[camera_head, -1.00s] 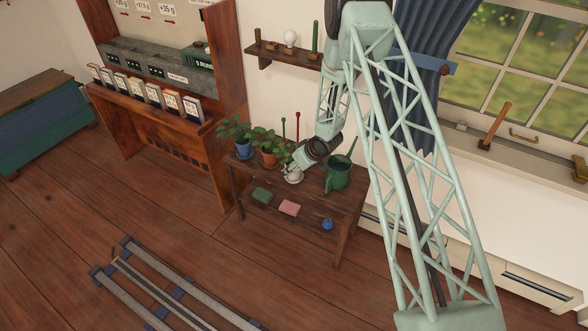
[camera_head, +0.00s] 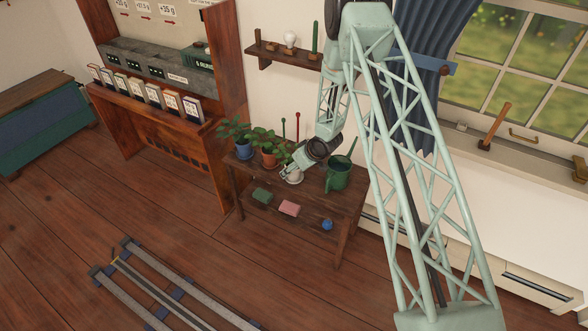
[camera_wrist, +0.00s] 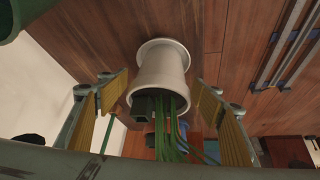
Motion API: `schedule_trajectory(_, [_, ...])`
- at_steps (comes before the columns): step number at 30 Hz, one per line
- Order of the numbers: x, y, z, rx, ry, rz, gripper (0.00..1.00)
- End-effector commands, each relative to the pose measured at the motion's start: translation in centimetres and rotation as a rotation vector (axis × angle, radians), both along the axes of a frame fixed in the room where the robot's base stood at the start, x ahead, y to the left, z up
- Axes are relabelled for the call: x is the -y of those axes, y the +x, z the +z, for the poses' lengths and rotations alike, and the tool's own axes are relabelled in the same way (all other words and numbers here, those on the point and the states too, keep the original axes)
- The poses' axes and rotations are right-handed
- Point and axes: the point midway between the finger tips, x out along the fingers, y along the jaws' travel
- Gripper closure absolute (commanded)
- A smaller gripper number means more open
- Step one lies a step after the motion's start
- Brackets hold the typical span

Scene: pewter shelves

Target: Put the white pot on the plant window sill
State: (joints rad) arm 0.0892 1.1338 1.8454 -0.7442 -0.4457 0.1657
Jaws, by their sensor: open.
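The white pot (camera_head: 294,179) stands on the small wooden plant table, below my gripper (camera_head: 289,168), which partly hides it. My gripper (camera_wrist: 160,98) is open, with one yellow-padded finger on each side of the pot. Gaps show between the fingers and the pot. Green stems and a dark green block show at the pot's near end. The window sill (camera_head: 472,139) runs under the window at the right, beyond my arm.
On the table (camera_head: 343,217) a green watering can (camera_head: 338,174) stands close to the right of the pot. Two potted plants (camera_head: 268,152) stand to the left. A wooden-handled tool (camera_head: 495,125) stands on the sill. A blue curtain (camera_head: 424,110) hangs at the window's left.

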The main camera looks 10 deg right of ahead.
Motion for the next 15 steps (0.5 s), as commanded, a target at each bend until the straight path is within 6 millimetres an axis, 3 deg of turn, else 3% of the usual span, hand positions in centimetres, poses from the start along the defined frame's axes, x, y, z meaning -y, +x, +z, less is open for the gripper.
schedule_trajectory(15, [1.0,-1.9,3.6,0.0,-0.001,-0.001,0.4])
